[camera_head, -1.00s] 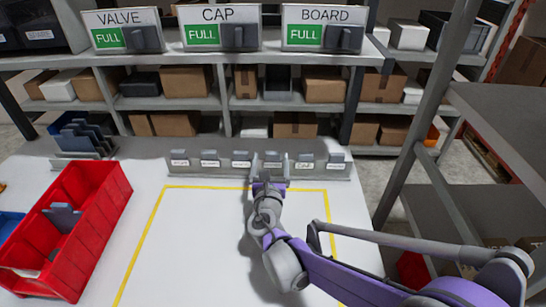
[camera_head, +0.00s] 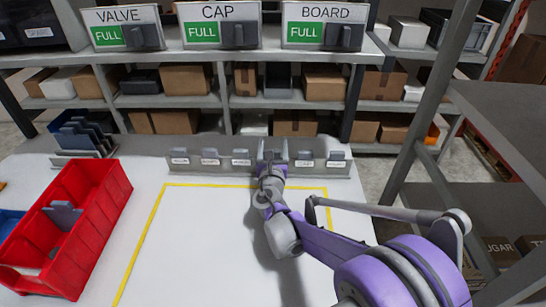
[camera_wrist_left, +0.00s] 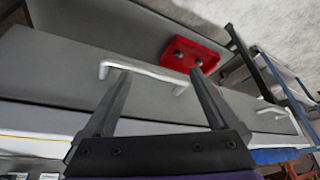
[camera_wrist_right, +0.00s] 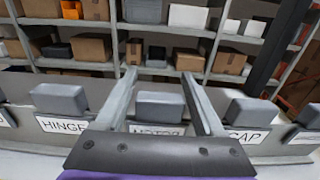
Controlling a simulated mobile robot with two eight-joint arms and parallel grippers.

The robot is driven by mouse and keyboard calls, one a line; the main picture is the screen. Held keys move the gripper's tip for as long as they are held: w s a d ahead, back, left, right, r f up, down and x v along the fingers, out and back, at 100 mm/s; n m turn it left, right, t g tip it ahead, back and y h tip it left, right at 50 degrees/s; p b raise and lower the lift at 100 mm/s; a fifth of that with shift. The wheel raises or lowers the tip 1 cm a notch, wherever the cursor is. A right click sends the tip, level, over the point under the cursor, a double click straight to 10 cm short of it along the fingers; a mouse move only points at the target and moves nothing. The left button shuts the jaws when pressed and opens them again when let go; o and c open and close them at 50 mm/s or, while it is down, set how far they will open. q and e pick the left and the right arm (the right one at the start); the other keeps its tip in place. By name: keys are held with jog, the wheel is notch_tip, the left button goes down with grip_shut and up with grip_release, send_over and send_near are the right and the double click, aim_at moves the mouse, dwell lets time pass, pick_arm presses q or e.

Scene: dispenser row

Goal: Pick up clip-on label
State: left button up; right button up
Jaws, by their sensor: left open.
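A low grey rack (camera_head: 190,170) along the back of the white table holds a row of grey clip-on labels with white name strips. In the right wrist view, the label reading MOTOR (camera_wrist_right: 160,104) stands upright between my right gripper's fingers (camera_wrist_right: 158,78), with gaps on both sides. HINGE (camera_wrist_right: 62,100) is left of it and CAP (camera_wrist_right: 250,110) right. In the head view my right gripper (camera_head: 272,150) is at the rack and hides that label. My left gripper (camera_wrist_left: 160,80) is open and empty, pointing at a grey surface with a pale handle; it is outside the head view.
A red bin (camera_head: 100,225) with a grey piece (camera_head: 62,213) inside stands at left. Grey holders (camera_head: 85,140) stand behind it. Signs VALVE (camera_head: 122,28), CAP (camera_head: 219,27) and BOARD (camera_head: 325,27), each marked FULL, stand on the shelf behind. The yellow-outlined table area is mostly clear.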

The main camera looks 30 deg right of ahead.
jog(key=c, duration=1)
jog(key=shift+r, duration=0.1)
notch_tip(320, 180, up, 10)
jog(key=p, duration=0.1)
